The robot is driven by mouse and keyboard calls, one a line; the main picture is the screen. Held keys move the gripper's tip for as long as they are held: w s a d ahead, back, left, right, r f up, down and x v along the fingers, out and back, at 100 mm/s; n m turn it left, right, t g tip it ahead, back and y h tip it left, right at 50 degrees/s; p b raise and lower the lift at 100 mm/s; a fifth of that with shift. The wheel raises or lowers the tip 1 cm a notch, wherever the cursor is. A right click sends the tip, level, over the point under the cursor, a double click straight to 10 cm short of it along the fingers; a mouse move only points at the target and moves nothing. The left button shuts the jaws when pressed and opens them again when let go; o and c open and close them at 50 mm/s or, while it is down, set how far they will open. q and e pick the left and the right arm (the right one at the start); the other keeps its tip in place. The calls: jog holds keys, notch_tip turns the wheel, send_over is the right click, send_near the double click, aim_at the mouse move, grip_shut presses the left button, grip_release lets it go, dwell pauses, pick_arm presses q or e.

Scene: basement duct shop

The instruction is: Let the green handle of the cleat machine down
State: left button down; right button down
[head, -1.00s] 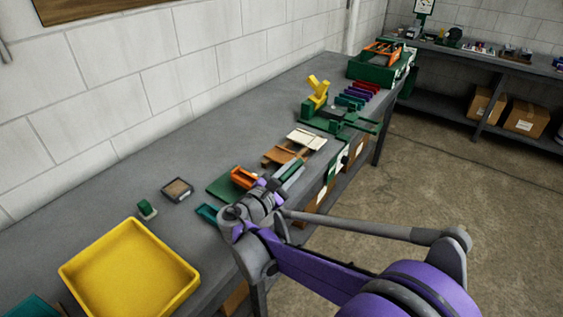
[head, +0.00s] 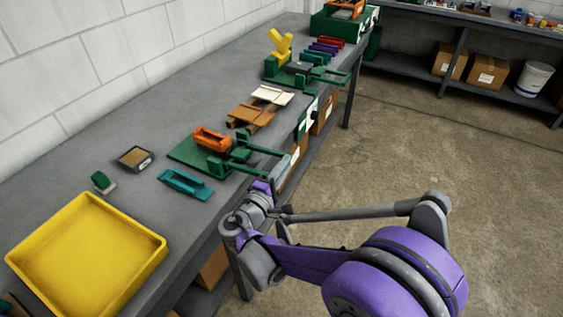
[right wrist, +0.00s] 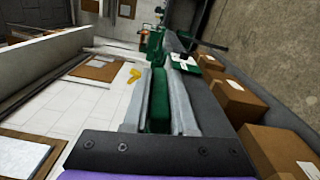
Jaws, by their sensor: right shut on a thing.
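A green machine with an orange block on it (head: 212,138) stands near the bench's front edge in the head view. Its green handle bars (head: 262,150) stick out past the edge, roughly level. My right gripper (head: 268,182) is at the outer end of these bars; its fingertips are mostly hidden there. In the right wrist view its grey fingers (right wrist: 160,110) are shut on a green bar (right wrist: 160,95), which I take to be the handle. A second green machine with a yellow lever (head: 280,45) stands farther back. Which one is the cleat machine is not readable. My left gripper is out of view.
A yellow tray (head: 150,262), a teal piece (head: 186,185) and a small dark-framed box (head: 135,159) lie on the grey bench. Brown and cream pieces (head: 250,112) lie between the machines. Cardboard boxes (head: 487,72) sit on a far shelf. The floor to the right is clear.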

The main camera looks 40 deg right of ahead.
jog(key=shift+f+b, duration=0.65)
jog(key=shift+f, duration=0.55)
jog(key=shift+a+f, duration=0.1)
jog(key=c, duration=0.7)
grip_release()
jog(key=shift+w, duration=0.1)
jog(key=v, duration=1)
jog(key=shift+s+a, duration=0.2)
jog(key=shift+a, duration=0.15)
